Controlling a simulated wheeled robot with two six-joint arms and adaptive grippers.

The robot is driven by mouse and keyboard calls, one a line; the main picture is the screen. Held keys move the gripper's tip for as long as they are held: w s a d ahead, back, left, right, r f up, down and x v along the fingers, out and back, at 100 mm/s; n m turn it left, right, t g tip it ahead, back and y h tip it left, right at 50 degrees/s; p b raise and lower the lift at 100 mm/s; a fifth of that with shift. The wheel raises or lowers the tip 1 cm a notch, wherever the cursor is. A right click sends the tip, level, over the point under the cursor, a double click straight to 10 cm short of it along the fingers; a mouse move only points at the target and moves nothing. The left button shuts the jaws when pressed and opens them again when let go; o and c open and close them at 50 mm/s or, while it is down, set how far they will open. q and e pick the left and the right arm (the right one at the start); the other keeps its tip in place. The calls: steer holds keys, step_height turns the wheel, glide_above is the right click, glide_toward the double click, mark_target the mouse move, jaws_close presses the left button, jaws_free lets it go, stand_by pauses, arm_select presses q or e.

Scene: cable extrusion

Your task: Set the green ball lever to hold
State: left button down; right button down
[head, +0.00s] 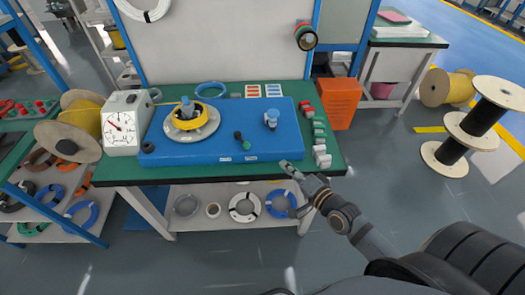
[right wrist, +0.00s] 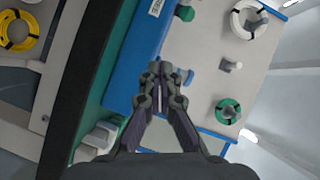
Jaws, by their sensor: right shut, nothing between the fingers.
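The green ball lever (head: 243,141) stands on the blue machine top, right of the yellow cable coil. It has a dark ball end at the upper left and a green part at the lower right. I cannot read its set position or labels. My right gripper (head: 288,166) is at the front right edge of the blue machine top (head: 190,149), right of and nearer than the lever, apart from it. Its fingers are closed and empty, as the right wrist view (right wrist: 161,70) also shows. My left gripper is not in view.
A blue-topped fitting (head: 271,118) stands behind my right gripper. A dial gauge (head: 121,124) and yellow coil (head: 190,116) are at the left. An orange bin (head: 338,103) stands to the right.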

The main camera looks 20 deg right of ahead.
mark_target(259, 153)
steer(key=shift+w+d+r+m+t, duration=0.1)
steer(key=shift+d+r+m+t, duration=0.15)
steer(key=shift+r+m, duration=0.3)
steer(key=shift+d+r+m+t, duration=0.1)
steer(key=shift+r+m+t, duration=0.25)
steer(key=shift+r, duration=0.3)
steer(key=b+x, duration=0.4)
steer(key=x, duration=0.6)
steer(key=shift+w+a+b, duration=0.1)
steer(key=shift+w+b, duration=0.05)
steer(key=shift+b, duration=0.15)
steer(key=shift+a+f, duration=0.2)
steer(key=shift+a, duration=0.75)
steer(key=shift+a+f, duration=0.15)
steer(key=shift+a, duration=0.8)
